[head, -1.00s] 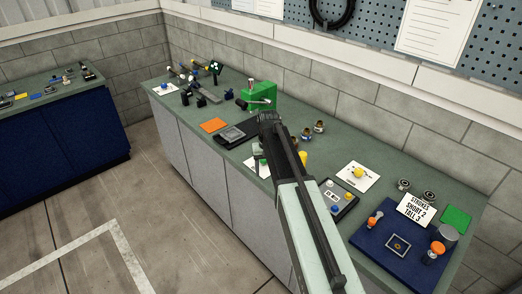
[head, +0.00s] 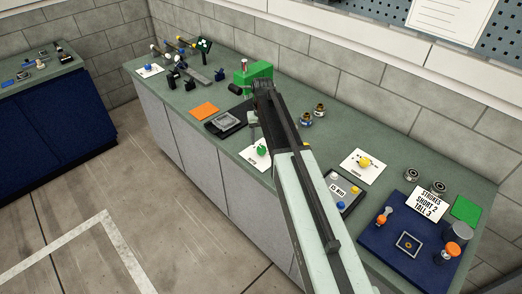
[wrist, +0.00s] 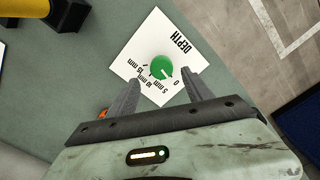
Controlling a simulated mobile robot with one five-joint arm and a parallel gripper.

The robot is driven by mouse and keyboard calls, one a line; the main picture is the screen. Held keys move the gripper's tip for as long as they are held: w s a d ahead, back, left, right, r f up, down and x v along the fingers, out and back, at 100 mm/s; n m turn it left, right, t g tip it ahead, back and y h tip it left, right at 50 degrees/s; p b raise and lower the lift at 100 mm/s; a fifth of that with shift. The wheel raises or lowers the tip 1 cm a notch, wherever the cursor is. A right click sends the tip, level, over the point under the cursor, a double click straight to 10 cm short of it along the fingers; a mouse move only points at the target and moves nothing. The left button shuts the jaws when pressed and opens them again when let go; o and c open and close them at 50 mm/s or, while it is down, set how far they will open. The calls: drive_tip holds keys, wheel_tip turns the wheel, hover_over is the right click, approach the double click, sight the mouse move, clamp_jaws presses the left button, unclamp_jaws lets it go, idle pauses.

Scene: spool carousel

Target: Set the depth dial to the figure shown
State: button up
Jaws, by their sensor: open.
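The depth dial is a round green knob (wrist: 162,67) on a white card (wrist: 143,35) printed DEPTH, with marks 0, 5 mm, 10 mm and 15 mm. A pale mark on the knob seems to point toward the 0. The dial also shows in the head view (head: 262,150), just below the end of my arm. My gripper (wrist: 161,84) is open and empty, its fingers on either side of the near edge of the knob in the picture; I cannot tell whether they touch it. In the head view my arm hides the fingertips.
A dark panel (head: 352,203) with buttons carries a small white plate that may read 15 MM. A yellow knob on a card (head: 364,163) stands to the right. A green block (head: 259,72), dark tray (head: 226,122) and orange square (head: 205,110) lie around. A blue mat (head: 385,243) is at right.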

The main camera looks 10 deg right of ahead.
sight(262, 148)
wheel_tip(262, 148, down, 6)
drive_tip(key=b, duration=0.5)
drive_tip(key=shift+a+f, duration=0.1)
drive_tip(key=shift+a, duration=0.05)
drive_tip(key=shift+s, duration=0.1)
drive_tip(key=c, duration=1.3)
